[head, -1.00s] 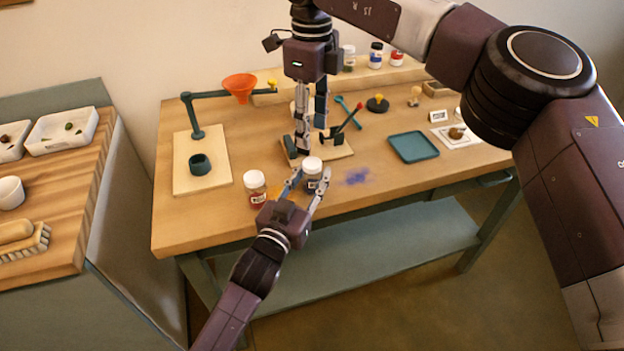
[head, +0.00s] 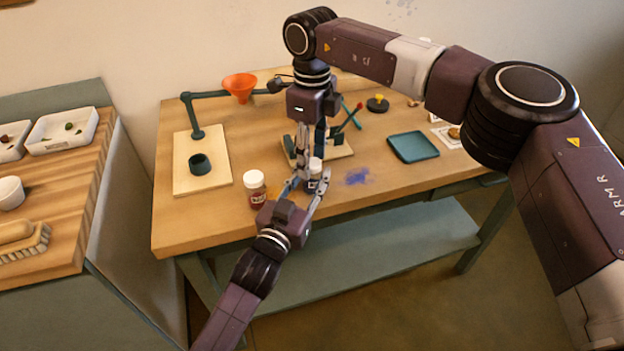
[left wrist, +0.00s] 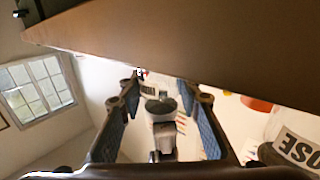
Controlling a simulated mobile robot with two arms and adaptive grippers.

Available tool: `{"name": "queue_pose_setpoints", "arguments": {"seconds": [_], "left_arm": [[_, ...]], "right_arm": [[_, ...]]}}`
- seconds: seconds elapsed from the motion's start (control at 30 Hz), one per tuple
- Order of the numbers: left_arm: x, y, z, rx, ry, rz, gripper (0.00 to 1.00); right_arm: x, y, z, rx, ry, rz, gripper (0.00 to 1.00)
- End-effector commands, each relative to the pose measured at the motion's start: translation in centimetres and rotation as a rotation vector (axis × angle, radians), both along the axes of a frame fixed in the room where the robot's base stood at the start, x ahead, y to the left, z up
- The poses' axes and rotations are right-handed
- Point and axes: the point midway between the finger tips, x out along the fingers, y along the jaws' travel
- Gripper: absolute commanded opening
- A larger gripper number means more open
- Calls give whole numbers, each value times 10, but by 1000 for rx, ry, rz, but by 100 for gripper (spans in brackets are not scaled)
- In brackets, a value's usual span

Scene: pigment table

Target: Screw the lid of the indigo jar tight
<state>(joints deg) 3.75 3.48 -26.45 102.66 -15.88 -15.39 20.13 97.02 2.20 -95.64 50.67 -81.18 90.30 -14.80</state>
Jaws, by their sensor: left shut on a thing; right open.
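The indigo jar (head: 313,187) stands near the front edge of the table, with its white lid (head: 315,164) on top. My left gripper (head: 307,184) is shut on the jar's body, one finger on each side. My right gripper (head: 310,160) points down from above, open, with its fingers close to the lid. Whether they touch the lid I cannot tell. In the left wrist view the blue-padded fingers of my left gripper (left wrist: 160,125) show; I cannot make out the indigo jar clearly between them.
A red jar with a white lid (head: 255,188) stands just left of my left gripper; its label, partly reading "OSE", shows in the left wrist view (left wrist: 298,148). Blue powder (head: 357,176) lies to the right. A teal tray (head: 413,147) and an orange funnel (head: 240,86) are farther off.

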Motion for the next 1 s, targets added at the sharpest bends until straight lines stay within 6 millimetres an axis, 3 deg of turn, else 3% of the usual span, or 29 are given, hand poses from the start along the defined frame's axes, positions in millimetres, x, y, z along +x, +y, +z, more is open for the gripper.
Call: {"name": "queue_pose_setpoints", "arguments": {"seconds": [0.13, 0.5, 0.7, 0.73, 0.9, 1.0], "left_arm": [[0, 0, 0, 0, 0, 0, 0], [0, 0, 0, 0, 0, 0, 0], [0, 0, 0, 0, 0, 0, 0], [0, 0, 0, 0, 0, 0, 0], [0, 0, 0, 0, 0, 0, 0], [0, 0, 0, 0, 0, 0, 0]], "right_arm": [[0, 0, 0, 0, 0, 0, 41], [0, 0, 0, 0, -1, 0, 0], [0, 0, 0, 0, -1, -4, 0], [0, 0, 0, 0, -1, -4, 30], [0, 0, 0, 0, -1, -4, 49], [0, 0, 0, 0, 0, -4, 49]]}}
